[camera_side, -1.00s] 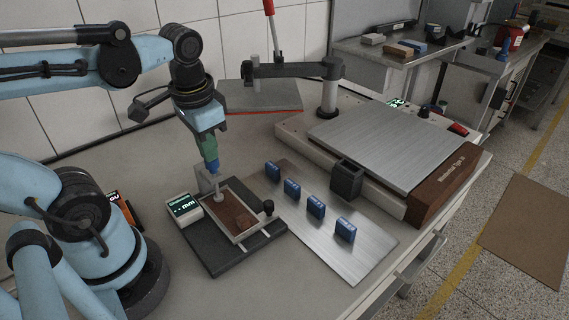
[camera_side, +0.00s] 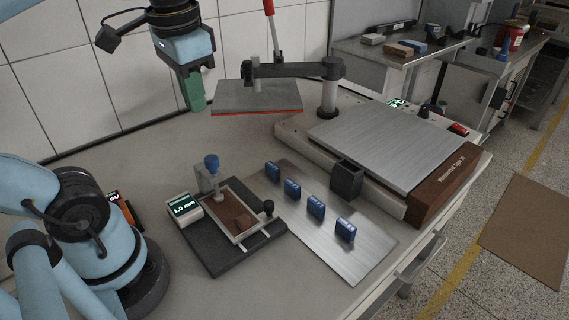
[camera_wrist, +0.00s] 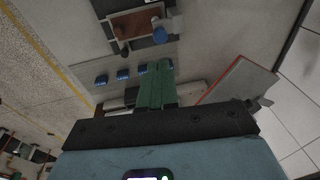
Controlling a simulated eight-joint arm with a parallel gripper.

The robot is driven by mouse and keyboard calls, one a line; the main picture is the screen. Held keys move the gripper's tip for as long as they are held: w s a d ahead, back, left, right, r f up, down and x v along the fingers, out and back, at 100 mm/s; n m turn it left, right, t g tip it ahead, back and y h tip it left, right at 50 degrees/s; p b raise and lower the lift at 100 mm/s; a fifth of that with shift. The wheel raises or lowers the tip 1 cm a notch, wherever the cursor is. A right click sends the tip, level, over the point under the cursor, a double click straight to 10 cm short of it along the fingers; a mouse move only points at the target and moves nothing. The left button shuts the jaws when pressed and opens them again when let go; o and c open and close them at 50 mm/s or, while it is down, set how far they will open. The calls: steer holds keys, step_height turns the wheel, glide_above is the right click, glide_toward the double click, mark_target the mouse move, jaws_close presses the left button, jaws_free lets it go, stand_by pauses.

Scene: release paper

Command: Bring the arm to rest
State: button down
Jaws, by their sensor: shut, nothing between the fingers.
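My gripper (camera_side: 194,101) has green fingers and hangs in the air, above and behind the dark gauge fixture. The fingers are together and hold nothing; they also show in the wrist view (camera_wrist: 157,68). The gauge fixture (camera_side: 212,262) stands on the table below and apart from the gripper. It has a blue knob (camera_side: 211,162) on top, a frame with a brown sample (camera_side: 225,212), and a small display (camera_side: 184,206) reading 1.0 mm. In the wrist view the blue knob (camera_wrist: 160,35) shows beyond the fingertips.
Several blue blocks (camera_side: 316,207) stand on a metal plate (camera_side: 350,262). Behind them are a machine with a flat metal top (camera_side: 390,140) and a raised red-edged plate (camera_side: 258,97) on a swing arm, close to the right of my gripper. The tiled wall (camera_side: 60,90) is behind.

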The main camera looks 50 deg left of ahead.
steer(key=w+d+f+t+h, duration=0.1)
steer(key=w+d+f+t, duration=0.2)
steer(key=w+f+t, duration=0.3)
step_height(320, 180, down, 6)
steer(key=shift+w+d+r, duration=0.15)
steer(key=shift+w+d, duration=0.05)
steer(key=shift+w, duration=0.6)
